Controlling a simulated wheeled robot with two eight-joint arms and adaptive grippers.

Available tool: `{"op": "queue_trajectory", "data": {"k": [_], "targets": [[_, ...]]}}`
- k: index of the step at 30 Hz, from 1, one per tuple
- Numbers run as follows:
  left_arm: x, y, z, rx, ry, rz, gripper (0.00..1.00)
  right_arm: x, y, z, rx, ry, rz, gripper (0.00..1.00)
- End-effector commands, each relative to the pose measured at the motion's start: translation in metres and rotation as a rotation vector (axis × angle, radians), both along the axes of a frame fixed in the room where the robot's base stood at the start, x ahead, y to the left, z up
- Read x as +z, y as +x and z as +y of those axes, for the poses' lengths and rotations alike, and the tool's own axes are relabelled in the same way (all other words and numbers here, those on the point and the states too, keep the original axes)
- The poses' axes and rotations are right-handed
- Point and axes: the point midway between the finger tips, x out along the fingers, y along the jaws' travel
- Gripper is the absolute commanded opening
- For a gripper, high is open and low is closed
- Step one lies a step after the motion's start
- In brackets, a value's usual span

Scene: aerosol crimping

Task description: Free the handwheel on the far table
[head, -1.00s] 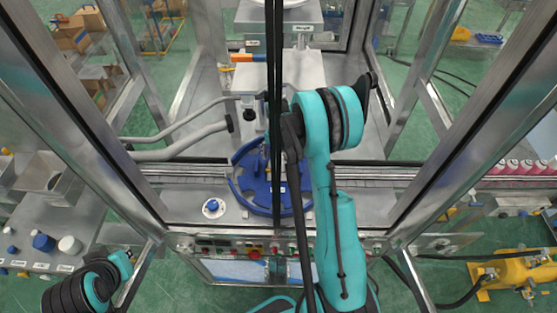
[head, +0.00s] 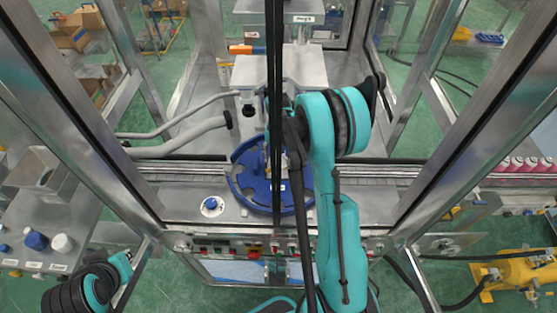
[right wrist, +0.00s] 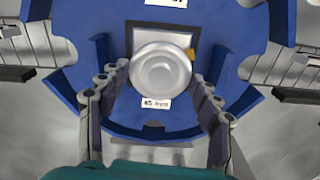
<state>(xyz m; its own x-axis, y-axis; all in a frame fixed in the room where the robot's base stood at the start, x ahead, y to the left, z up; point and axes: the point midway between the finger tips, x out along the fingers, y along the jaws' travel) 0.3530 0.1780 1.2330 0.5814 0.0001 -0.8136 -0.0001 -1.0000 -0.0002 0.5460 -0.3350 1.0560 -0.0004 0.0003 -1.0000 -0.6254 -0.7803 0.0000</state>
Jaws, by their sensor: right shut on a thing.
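In the right wrist view a round silver knob (right wrist: 163,78) with a stepped face sits in front of a square frame at the middle of a blue notched wheel (right wrist: 150,118). My right gripper (right wrist: 160,72) is shut on the knob, with one finger at each side of it. In the head view the blue wheel (head: 244,185) lies on the steel deck inside the framed machine. My right arm and dark upright bars hide much of the wheel and the right gripper there. I cannot tell which part is the handwheel. My left gripper is not visible, only part of that arm.
Steel posts stand on both sides of the opening. A bent grey tube (head: 180,137) lies left of the wheel. A small white disc with a blue centre (head: 211,206) sits on the deck. A button panel (head: 215,247) runs along the front edge. Pink cans (head: 520,164) stand far right.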

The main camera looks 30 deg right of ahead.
Motion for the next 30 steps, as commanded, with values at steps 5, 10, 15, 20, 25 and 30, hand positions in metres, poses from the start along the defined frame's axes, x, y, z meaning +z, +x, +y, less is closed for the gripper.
{"op": "queue_trajectory", "data": {"k": [5,10,15,20,25,30], "targets": [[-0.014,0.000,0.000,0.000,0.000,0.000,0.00,-0.002,0.000,0.000,0.150,0.000,-0.001,0.35],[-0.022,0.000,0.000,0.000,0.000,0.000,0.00,-0.001,0.000,0.001,0.278,0.000,-0.001,0.35],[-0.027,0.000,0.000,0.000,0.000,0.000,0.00,-0.001,0.000,0.001,0.376,0.000,-0.001,0.35],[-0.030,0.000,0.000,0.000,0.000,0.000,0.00,0.000,0.000,0.001,0.437,0.000,-0.001,0.35],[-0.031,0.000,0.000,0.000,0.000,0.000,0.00,0.000,0.000,0.001,0.469,0.000,-0.001,0.35],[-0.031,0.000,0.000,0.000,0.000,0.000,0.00,0.001,0.000,0.001,0.479,0.000,-0.001,0.35]]}}
